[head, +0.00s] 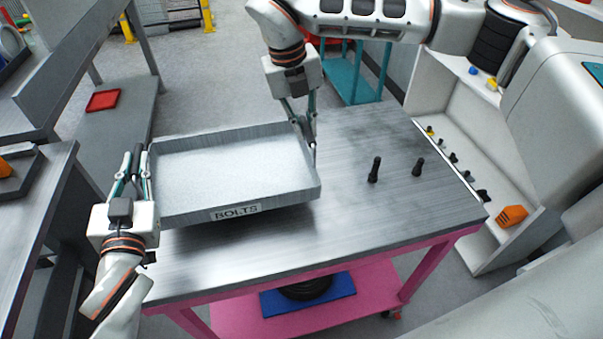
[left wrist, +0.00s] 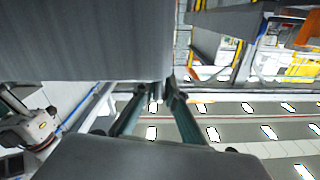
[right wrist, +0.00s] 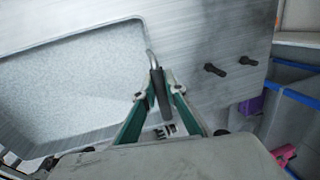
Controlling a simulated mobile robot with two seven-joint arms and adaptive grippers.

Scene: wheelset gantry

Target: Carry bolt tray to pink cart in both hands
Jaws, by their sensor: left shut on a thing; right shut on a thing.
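The bolt tray (head: 235,165) is a shallow grey metal tray with a "BOLTS" label on its front wall. It is empty inside and is over the left part of the pink cart's grey top (head: 350,225); I cannot tell whether it touches the top. My left gripper (head: 138,165) is shut on the tray's left side. My right gripper (head: 308,135) is shut on the right side, where the right wrist view shows a dark handle (right wrist: 158,92) between the fingers. The tray's wall (left wrist: 85,40) fills the upper left of the left wrist view.
A blue mat with a dark round part (head: 308,290) is on the cart's lower shelf. A grey bench with a red tray (head: 103,100) is at left. A white machine (head: 555,120) stands at right.

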